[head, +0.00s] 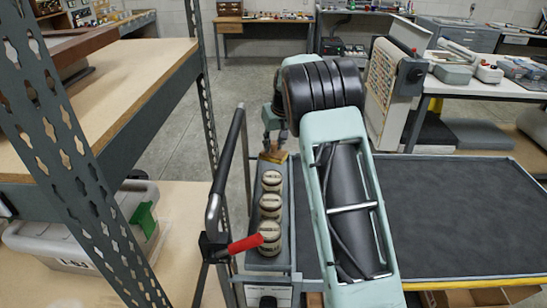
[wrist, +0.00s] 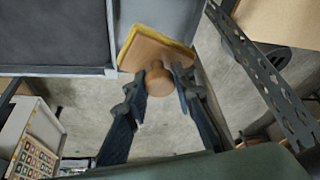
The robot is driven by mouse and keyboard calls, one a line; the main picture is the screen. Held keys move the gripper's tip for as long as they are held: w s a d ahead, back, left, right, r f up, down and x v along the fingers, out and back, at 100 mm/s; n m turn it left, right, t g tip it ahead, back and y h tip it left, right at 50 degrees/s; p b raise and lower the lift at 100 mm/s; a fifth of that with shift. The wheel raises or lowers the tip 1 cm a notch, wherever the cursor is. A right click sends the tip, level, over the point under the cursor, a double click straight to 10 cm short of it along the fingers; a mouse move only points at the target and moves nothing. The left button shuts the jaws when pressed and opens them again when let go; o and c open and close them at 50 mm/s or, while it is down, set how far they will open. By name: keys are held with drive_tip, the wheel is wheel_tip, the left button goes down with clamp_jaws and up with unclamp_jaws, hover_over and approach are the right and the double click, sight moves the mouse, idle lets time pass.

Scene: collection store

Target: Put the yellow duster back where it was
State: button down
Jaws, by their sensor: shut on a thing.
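The yellow duster (wrist: 158,48) has a brown wooden back, a round wooden knob and a yellow edge. My gripper (wrist: 156,84) is shut on its knob, one finger on each side. In the head view the duster (head: 273,157) shows small at the far end of a narrow grey tray (head: 286,217), with my gripper (head: 273,145) above it. My arm hides part of the area to the right. I cannot tell whether the duster touches the tray; its underside is hidden.
Several round lidded containers (head: 270,207) stand in a row in the tray. A dark mat-topped bench (head: 455,215) lies to the right. A metal rail with a red grip (head: 245,244) and a shelf upright (head: 75,165) stand left. Bare floor (head: 170,130) shows beyond.

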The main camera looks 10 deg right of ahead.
sight(274, 151)
drive_tip(key=shift+f, duration=2.35)
drive_tip(key=shift+f, duration=0.2)
drive_tip(key=c, duration=1.7)
unclamp_jaws()
drive_tip(key=shift+o, duration=0.2)
drive_tip(key=shift+r, duration=0.1)
drive_tip(key=shift+r, duration=0.25)
drive_tip(key=v, duration=1.1)
drive_tip(key=shift+s+r, duration=0.15)
drive_tip(key=shift+r, duration=0.2)
drive_tip(key=shift+d, duration=0.1)
